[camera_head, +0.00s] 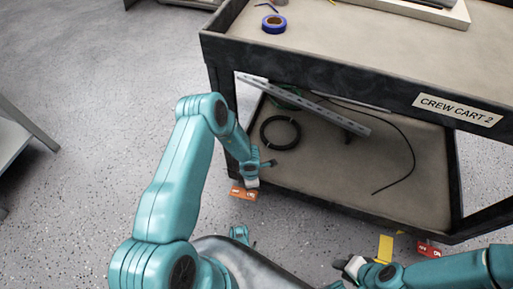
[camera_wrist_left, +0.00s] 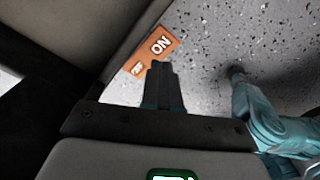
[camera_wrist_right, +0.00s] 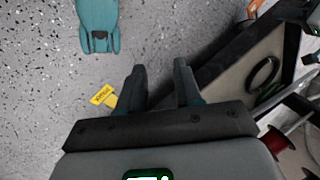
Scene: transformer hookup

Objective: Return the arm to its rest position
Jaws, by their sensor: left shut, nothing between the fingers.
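My left arm reaches up from the lower left and bends down to the cart's left front corner. Its left gripper (camera_head: 262,165) is there, in front of the lower shelf. In the left wrist view the fingers (camera_wrist_left: 162,82) are together and empty, with an orange "ON" tag (camera_wrist_left: 155,53) just beyond their tips. That orange tag (camera_head: 243,193) also shows in the head view, just below the gripper. My right arm comes in at the lower right, its gripper (camera_head: 348,266) low in front of the cart. In the right wrist view its fingers (camera_wrist_right: 160,82) are apart, with nothing between them.
The cart "CREW CART 2" (camera_head: 340,83) stands ahead. A blue tape roll (camera_head: 274,24) is on top; a black cable coil (camera_head: 281,132) and a long metal bar (camera_head: 305,104) show at the lower shelf. Yellow (camera_head: 385,248) and red (camera_head: 428,249) tags are near its right front.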

